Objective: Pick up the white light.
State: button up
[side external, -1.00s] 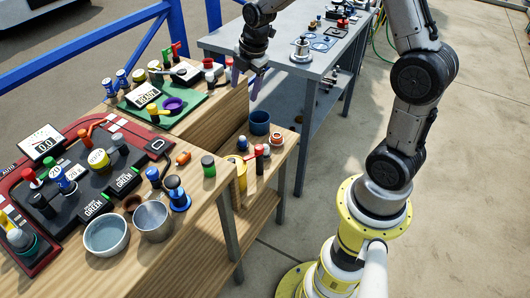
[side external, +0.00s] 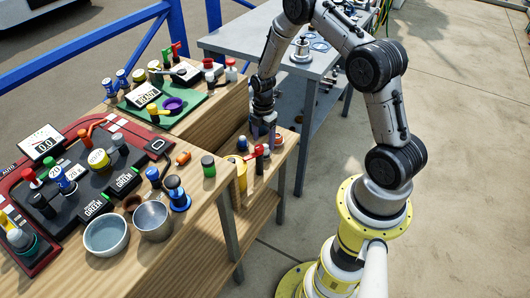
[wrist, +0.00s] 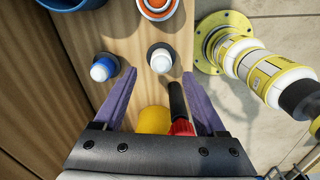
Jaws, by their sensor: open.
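The white light (wrist: 160,61) is a small pale dome in a dark round collar on the wooden top. In the wrist view it lies just beyond my fingertips, roughly midway between their lines. My gripper (wrist: 156,82) is open, its two purple fingers spread with nothing held. In the side external view my gripper (side external: 263,138) hangs low over the small wooden table, pointing down. The white light cannot be made out clearly there. A second small dome, blue and white (wrist: 101,70), stands just left of the left fingertip.
A yellow cylinder (wrist: 153,119) and a red-and-black tool (wrist: 180,112) show between the fingers, close to the palm. An orange-and-white ring (wrist: 158,7) and a blue cup (wrist: 72,3) lie farther out. The higher wooden bench (side external: 227,125) rises beside the small table.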

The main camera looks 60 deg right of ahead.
aim_at(265, 145)
jog(key=shift+s+d+f, duration=0.1)
jog(key=shift+d+f, duration=0.1)
jog(key=shift+f, duration=1.2)
jog(key=shift+d+f, duration=0.15)
jog(key=shift+f, duration=1.25)
jog(key=c, duration=1.1)
jog(key=shift+r, duration=0.2)
